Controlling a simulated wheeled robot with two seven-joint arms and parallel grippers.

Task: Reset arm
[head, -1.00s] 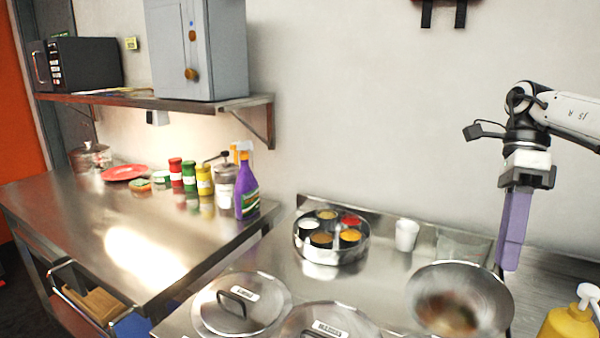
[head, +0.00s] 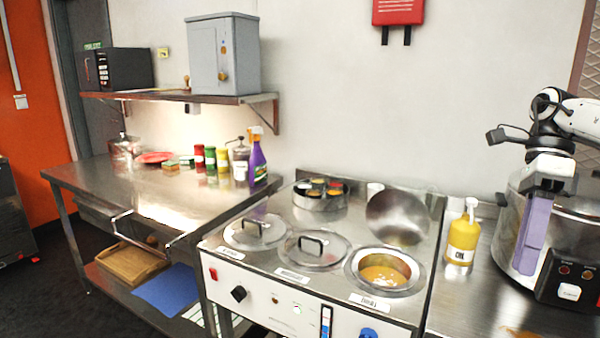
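My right gripper (head: 530,238) is at the right of the head view, pointing down on its arm. Its long purple fingers show as one block from this angle, so I cannot tell whether they are apart. I see nothing hanging from them. They are in front of a large steel cooker (head: 578,222), with no clear contact. My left gripper is not in view.
A steel counter unit (head: 265,276) has two lidded pots, an open pot of orange curry (head: 385,274) and an upright lid (head: 397,217). A yellow oil bottle (head: 463,238) stands right. Bottles stand on the left table (head: 140,190). A shelf (head: 180,97) overhangs it.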

